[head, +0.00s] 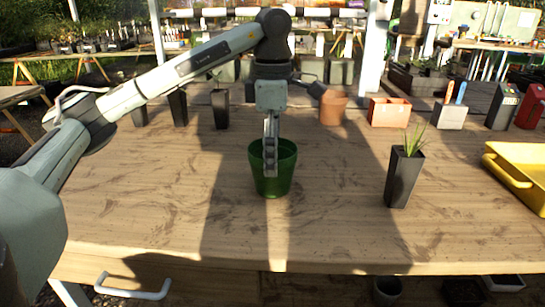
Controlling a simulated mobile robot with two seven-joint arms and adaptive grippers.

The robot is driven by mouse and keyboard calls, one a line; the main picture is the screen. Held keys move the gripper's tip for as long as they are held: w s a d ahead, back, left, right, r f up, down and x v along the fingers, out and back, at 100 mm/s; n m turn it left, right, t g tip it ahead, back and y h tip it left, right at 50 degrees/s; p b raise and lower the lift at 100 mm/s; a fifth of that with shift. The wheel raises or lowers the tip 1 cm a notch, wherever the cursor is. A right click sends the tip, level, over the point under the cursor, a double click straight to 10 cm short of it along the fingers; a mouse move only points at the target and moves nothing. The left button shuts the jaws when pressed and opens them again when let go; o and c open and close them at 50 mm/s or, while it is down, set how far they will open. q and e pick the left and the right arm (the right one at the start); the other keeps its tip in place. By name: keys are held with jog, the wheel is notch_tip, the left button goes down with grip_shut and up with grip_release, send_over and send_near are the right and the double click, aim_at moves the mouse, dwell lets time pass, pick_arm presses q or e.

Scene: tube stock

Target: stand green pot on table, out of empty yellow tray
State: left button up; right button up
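The green pot (284,178) is upright at the middle of the wooden table (150,215) and looks to rest on the tabletop. My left gripper (270,160) points straight down at the pot. One finger shows in front of the pot's near wall, reaching below the rim. The other finger is hidden, so whether they are closed on the wall cannot be seen. The yellow tray (523,182) lies at the right edge, partly cut off, and its visible part is empty. My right gripper is out of view.
A tall dark pot (402,180) with a grassy plant stands right of the green pot. Along the back are dark pots (220,108), a terracotta pot (333,108), an orange planter (389,112) and a grey holder (449,116). The table's front left is clear.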

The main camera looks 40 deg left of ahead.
pick_arm(q)
jog(key=shift+f, duration=0.15)
jog(key=shift+f, duration=0.2)
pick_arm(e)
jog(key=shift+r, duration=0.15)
pick_arm(q)
jog(key=o, duration=1.1)
jog(key=shift+o, duration=0.2)
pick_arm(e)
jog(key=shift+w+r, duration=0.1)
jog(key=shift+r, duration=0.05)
pick_arm(q)
jog(key=shift+r, duration=0.1)
